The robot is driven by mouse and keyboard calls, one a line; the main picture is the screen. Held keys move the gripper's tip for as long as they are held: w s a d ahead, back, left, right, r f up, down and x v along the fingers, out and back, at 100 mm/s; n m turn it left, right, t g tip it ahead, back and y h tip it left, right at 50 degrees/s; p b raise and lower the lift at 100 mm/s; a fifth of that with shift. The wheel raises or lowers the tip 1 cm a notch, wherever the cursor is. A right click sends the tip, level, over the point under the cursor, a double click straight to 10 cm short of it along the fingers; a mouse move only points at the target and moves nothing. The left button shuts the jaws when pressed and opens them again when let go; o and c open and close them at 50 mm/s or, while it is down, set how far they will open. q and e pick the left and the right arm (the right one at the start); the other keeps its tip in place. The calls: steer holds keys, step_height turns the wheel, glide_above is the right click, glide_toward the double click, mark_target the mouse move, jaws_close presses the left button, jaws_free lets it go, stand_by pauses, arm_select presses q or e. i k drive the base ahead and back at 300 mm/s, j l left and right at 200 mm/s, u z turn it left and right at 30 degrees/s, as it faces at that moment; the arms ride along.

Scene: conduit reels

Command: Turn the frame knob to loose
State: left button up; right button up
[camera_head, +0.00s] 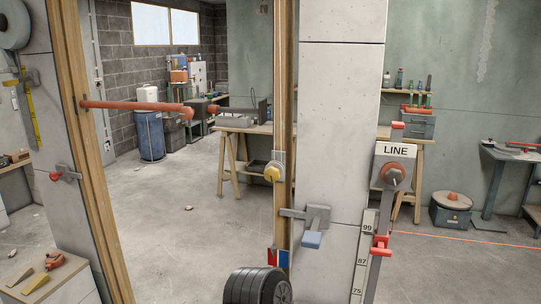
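A wooden frame has a left post (86,150) and a right post (284,95). A yellow knob (272,173) sits on a pale plate on the right post. A small red knob (55,176) on a grey bracket is on the grey panel left of the left post. A red knob or dial (392,174) is on a box labelled LINE at the right. No label reading "frame" or "loose" is readable, so I cannot tell which knob is the frame knob or how it is set. Neither gripper shows.
An orange bar (135,106) reaches from the left post across the opening. A grey bracket with a blue pad (312,239) juts out right of the right post. A black ribbed round thing (243,287) stands at the bottom middle. A numbered scale with a red slider (380,245) is below LINE.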

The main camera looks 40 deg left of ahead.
mark_target(54, 177)
steer(key=u, duration=2.5)
steer(key=i+j+z, duration=0.1)
steer(key=i, duration=0.35)
steer(key=i+j+z, duration=0.1)
steer(key=i, duration=0.35)
steer(key=i+j+z, duration=0.1)
steer(key=i, duration=0.4)
steer(key=i+j+z, duration=0.15)
steer(key=i, duration=0.3)
steer(key=i+j+z, duration=0.1)
steer(key=i+j, duration=0.25)
steer(key=i, duration=0.05)
